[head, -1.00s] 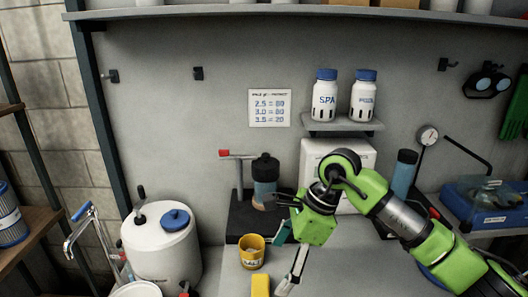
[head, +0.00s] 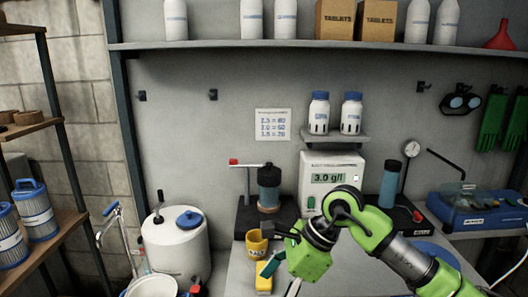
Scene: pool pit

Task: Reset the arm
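My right arm (head: 400,257) comes in from the lower right and bends in front of the bench's back. Its green gripper (head: 280,279) points down and left over the bench. Its two fingers are spread apart with nothing seen between them, though the lower finger is partly cut off by the bottom edge. The gripper is just right of a yellow cup (head: 257,243) and a small yellow item (head: 264,283); I cannot tell if it touches either. My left gripper is not in view.
A white meter reading 3.0 g/l (head: 334,172) stands behind the arm. Two bottles, SPA (head: 319,113) and another (head: 352,113), stand on a small shelf (head: 335,138). A white tank (head: 176,250) is at left, a blue tray (head: 470,217) at right. A long shelf (head: 220,45) crosses above.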

